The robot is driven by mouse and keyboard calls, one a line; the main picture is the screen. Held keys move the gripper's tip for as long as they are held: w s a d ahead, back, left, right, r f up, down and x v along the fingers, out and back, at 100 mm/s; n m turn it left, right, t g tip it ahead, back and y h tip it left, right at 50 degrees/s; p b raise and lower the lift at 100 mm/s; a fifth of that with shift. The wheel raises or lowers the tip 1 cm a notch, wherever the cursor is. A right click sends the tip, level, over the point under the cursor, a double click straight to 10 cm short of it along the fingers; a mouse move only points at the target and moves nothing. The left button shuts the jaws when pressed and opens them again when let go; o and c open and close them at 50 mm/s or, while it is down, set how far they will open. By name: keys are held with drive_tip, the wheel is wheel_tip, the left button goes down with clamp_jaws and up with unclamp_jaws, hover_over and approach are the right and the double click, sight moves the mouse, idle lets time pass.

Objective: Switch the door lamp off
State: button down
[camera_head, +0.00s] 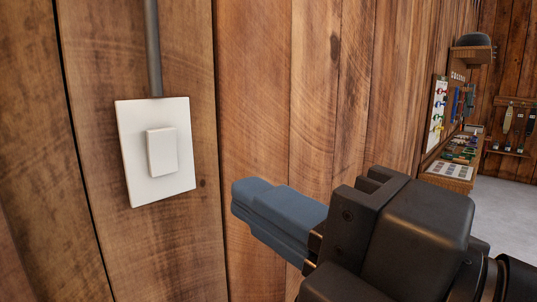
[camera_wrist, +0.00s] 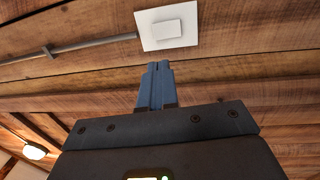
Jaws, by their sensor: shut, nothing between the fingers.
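A white wall switch plate (camera_head: 128,152) with a raised rectangular rocker (camera_head: 162,152) is fixed to the wooden plank wall at the left of the head view. A grey conduit runs up from its top edge. My gripper (camera_head: 240,200) has blue fingers that are shut and empty. The fingertips are to the right of the plate and a little lower, apart from it. In the wrist view the plate (camera_wrist: 147,38) and its rocker (camera_wrist: 168,30) lie just beyond the shut fingertips (camera_wrist: 158,66). A small lit lamp (camera_wrist: 35,152) shows at the lower left of the wrist view; I cannot tell which lamp it is.
The plank wall (camera_head: 300,80) runs back along the right side of the switch. Further off, a wooden shelf unit (camera_head: 447,180) with colourful small items stands out from the wall, with a dark helmet-like object (camera_head: 473,40) above. The grey floor (camera_head: 505,210) there looks clear.

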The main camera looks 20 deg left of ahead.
drive_tip(key=p, duration=0.3)
approach(161, 141)
drive_tip(key=x, duration=0.5)
drive_tip(key=shift+a, duration=0.15)
drive_tip(key=shift+w+a, duration=0.3)
drive_tip(key=shift+a, duration=0.35)
drive_tip(key=shift+r, duration=0.1)
drive_tip(key=shift+a+r+p, duration=0.15)
drive_tip(key=shift+r+p, duration=0.05)
drive_tip(key=shift+p, duration=0.3)
drive_tip(key=shift+f, duration=0.15)
